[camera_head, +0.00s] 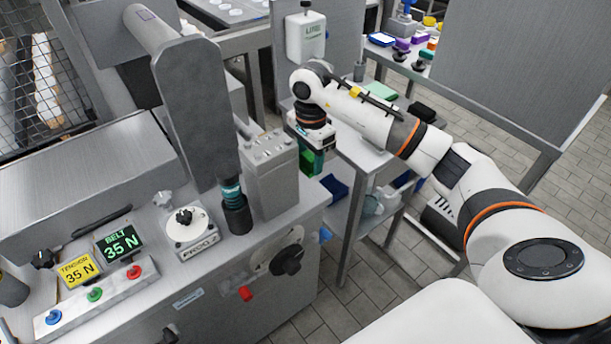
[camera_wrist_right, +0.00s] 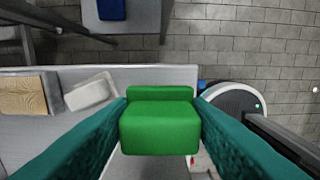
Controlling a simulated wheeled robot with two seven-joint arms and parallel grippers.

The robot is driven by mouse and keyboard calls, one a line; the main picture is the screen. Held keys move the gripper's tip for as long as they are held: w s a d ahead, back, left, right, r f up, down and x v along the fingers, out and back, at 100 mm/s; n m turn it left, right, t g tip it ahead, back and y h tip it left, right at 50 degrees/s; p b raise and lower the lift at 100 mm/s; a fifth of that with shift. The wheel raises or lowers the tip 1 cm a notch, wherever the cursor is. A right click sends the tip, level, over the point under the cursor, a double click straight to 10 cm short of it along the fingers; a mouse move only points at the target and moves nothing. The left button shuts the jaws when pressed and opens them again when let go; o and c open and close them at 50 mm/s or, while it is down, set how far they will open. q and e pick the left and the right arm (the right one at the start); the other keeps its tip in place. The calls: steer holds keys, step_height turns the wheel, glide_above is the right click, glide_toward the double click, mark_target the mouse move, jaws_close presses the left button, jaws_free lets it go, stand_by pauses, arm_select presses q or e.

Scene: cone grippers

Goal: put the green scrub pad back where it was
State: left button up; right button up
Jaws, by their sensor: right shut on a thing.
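The green scrub pad (camera_wrist_right: 160,126) is a bright green block between the two teal fingers of my right gripper (camera_wrist_right: 161,108) in the right wrist view. The fingers press on its left and right sides. In the head view my right gripper (camera_head: 312,152) points down beside the grey machine, with the pad showing only as a small green patch under it. The pad is held above a pale surface in the wrist view; the gap under it is hard to judge. My left gripper is not in view.
The grey machine (camera_head: 120,285) with knobs and displays fills the left. A grey box (camera_head: 271,185) stands on it, close to my right gripper. Behind is a small table (camera_head: 362,155) with a pale green item (camera_head: 381,91). A white dispenser (camera_head: 306,38) hangs behind the gripper.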

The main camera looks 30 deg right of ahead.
mark_target(311, 156)
steer(key=shift+s+f, duration=0.2)
steer(key=shift+f, duration=0.35)
steer(key=shift+s+f, duration=0.15)
steer(key=shift+f, duration=0.4)
step_height(311, 156, down, 4)
steer(key=shift+w+f+p, duration=0.1)
steer(key=shift+f+p, duration=0.1)
steer(key=shift+p, duration=0.1)
steer(key=shift+f, duration=0.1)
steer(key=shift+f, duration=0.15)
steer(key=o, duration=1)
steer(key=shift+c, duration=0.2)
steer(key=shift+r, duration=0.35)
step_height(311, 156, up, 12)
steer(key=shift+f+b, duration=0.1)
steer(key=shift+b, duration=0.55)
